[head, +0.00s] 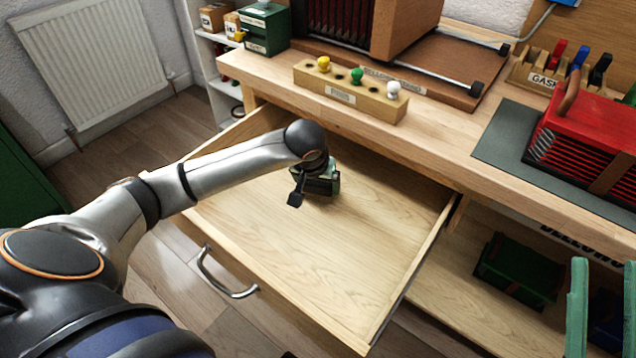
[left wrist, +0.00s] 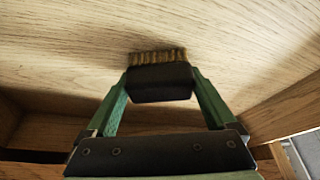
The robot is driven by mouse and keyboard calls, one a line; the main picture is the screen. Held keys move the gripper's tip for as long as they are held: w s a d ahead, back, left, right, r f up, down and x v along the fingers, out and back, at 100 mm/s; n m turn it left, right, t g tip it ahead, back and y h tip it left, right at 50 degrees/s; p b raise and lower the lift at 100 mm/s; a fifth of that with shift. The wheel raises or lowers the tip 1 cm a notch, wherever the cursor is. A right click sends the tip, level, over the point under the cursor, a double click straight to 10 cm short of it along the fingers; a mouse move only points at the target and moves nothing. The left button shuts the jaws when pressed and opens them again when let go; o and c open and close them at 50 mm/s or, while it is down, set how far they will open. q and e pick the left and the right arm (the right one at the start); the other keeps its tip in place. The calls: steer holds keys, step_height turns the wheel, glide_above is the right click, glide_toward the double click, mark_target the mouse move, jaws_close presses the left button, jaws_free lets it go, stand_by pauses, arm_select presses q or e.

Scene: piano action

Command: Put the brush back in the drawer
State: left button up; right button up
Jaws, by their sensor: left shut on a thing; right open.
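The wooden drawer (head: 330,270) is pulled out from under the workbench, and its floor looks bare apart from my arm above it. My left gripper (head: 322,188) is inside the drawer area, low over its floor towards the back. In the left wrist view, my left gripper (left wrist: 160,90) has its green fingers shut on the brush (left wrist: 160,82), a black block with tan bristles. The bristles point at the wooden floor; I cannot tell whether they touch it. In the head view the brush is mostly hidden by the gripper. My right gripper (head: 604,285) is open and empty at the lower right.
The workbench top (head: 445,140) carries a wooden block with coloured knobs (head: 350,92), a red bellows-like box (head: 590,140) on a dark mat and a rack (head: 560,75). A dark green bin (head: 518,270) stands on the lower shelf. The drawer's front half is clear.

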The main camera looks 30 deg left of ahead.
steer(key=shift+s+r+y, duration=0.1)
steer(key=shift+y, duration=0.2)
arm_select(q)
steer(key=o, duration=0.9)
steer(key=shift+o, duration=0.5)
arm_select(e)
steer(key=shift+s+r+n, duration=0.15)
steer(key=shift+r+n, duration=0.15)
arm_select(q)
steer(key=p+v, duration=0.2)
steer(key=v, duration=0.4)
steer(key=shift+w+r, duration=0.1)
steer(key=shift+r, duration=0.1)
step_height(320, 180, up, 5)
steer(key=p, duration=0.1)
glide_above(315, 202)
steer(key=s, duration=0.2)
steer(key=shift+s+d+r, duration=0.2)
steer(key=shift+d, duration=0.25)
arm_select(e)
steer(key=w+f+m+g+h, duration=0.2)
steer(key=f+h, duration=0.1)
steer(key=f, duration=0.5)
steer(key=w+d+f+m+g+h, duration=0.1)
steer(key=w+f+m+g+h, duration=0.1)
steer(key=f, duration=0.6)
steer(key=shift+d+f+m+g+h, duration=0.15)
steer(key=shift+f+m+g+h, duration=0.05)
steer(key=shift+m+g+h, duration=0.55)
steer(key=shift+w, duration=0.1)
